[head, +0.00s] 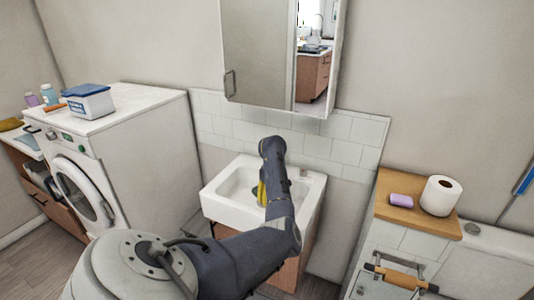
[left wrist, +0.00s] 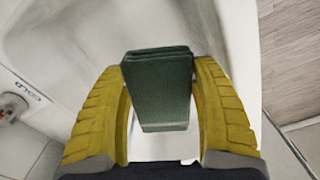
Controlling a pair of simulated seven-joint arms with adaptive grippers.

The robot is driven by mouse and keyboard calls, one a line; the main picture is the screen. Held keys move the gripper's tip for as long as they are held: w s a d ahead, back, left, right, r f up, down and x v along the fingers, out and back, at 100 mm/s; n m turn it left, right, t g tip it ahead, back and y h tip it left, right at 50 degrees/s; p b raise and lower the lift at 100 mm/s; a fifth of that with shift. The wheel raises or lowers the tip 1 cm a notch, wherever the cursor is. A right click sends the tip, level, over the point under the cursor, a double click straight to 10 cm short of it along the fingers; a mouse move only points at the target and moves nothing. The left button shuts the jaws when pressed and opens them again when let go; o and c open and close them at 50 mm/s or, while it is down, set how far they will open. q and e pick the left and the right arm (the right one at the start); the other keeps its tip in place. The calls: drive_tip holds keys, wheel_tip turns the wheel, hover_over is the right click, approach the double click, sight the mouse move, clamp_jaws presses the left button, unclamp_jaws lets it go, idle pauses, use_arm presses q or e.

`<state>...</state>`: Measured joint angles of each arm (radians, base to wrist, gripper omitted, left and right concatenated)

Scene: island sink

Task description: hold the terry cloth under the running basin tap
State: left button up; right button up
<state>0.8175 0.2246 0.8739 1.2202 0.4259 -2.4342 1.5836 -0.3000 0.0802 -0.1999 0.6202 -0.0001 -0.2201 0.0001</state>
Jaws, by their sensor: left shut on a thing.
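A dark green folded terry cloth (left wrist: 158,90) is held between the two yellow fingers of my left gripper (left wrist: 160,115) in the left wrist view. In the head view my left gripper (head: 261,193) is over the white basin (head: 226,213), with its yellow finger showing beside my forearm. Only a small dark bit of the cloth (head: 255,191) shows there. A metal tap part (left wrist: 12,106) beside a COLD label is at the left edge of the left wrist view. My arm covers much of the basin in the head view, and no spout or running water shows. My right gripper is out of view.
A washing machine (head: 130,155) stands left of the basin, with a blue-lidded box (head: 88,103) on top. A mirror cabinet (head: 260,50) hangs above. To the right, a wooden shelf top (head: 405,214) bears purple soap (head: 401,200) and a toilet roll (head: 440,195).

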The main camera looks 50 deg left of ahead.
use_arm(q)
drive_tip(key=shift+d+r, duration=0.1)
idle(0.5)
drive_tip(key=shift+s+d+r, duration=0.7)
drive_tip(key=shift+d+r, duration=0.1)
drive_tip(key=shift+r, duration=0.05)
drive_tip(key=shift+s+d+r, duration=0.65)
drive_tip(key=shift+d+r, duration=0.15)
drive_tip(key=shift+r, duration=0.05)
drive_tip(key=shift+s+d+r, duration=0.2)
drive_tip(key=shift+s, duration=0.1)
drive_tip(key=shift+s+a, duration=0.1)
